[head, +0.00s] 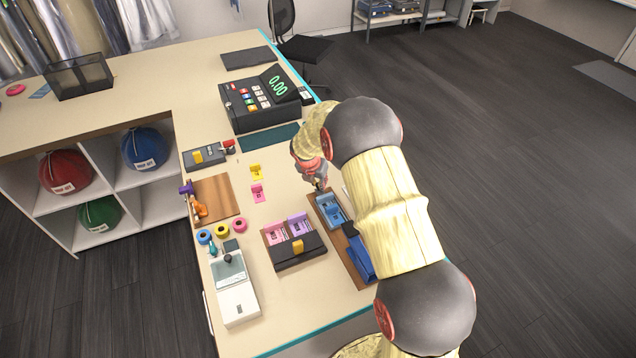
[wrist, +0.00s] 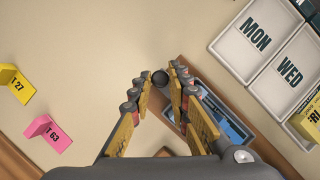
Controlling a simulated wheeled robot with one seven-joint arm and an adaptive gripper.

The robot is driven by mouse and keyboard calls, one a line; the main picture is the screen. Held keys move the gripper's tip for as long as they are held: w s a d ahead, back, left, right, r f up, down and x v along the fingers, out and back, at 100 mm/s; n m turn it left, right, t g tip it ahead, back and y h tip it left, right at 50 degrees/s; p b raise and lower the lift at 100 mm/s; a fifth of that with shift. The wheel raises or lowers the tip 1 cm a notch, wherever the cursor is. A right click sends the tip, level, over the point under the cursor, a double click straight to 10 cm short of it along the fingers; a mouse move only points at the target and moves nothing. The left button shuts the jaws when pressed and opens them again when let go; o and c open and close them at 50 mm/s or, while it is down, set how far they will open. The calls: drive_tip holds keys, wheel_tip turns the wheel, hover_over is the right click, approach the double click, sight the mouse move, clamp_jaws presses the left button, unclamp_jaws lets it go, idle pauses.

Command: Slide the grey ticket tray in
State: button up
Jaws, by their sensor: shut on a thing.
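The grey ticket tray (head: 318,207) appears to be the slate-grey tray holding blue pieces on a brown board, right of the table's middle. It also shows in the wrist view (wrist: 238,134), partly hidden under my right finger. My gripper (head: 318,184) is at the tray's far end, pointing down. In the wrist view my gripper (wrist: 160,77) has its fingertips closed on a small dark round knob (wrist: 160,79). The knob lies close to the tray's end; I cannot tell whether it is joined to the tray.
A black box (head: 298,256) with pink and purple holders stands left of the tray. White MON and WED trays (wrist: 245,45) are to the right in the wrist view. Yellow (head: 256,171) and pink (head: 258,192) tickets stand left.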

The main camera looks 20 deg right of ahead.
clamp_jaws()
drive_tip(key=s+p, duration=0.1)
drive_tip(key=s, duration=0.6)
drive_tip(key=shift+r, duration=0.1)
drive_tip(key=shift+s, duration=0.15)
drive_tip(key=shift+f, duration=0.2)
drive_tip(key=o, duration=0.5)
unclamp_jaws()
drive_tip(key=shift+s+r, duration=0.1)
drive_tip(key=shift+s, duration=0.1)
drive_tip(key=shift+o, duration=1)
drive_tip(key=shift+w, duration=0.1)
drive_tip(key=shift+r, duration=0.1)
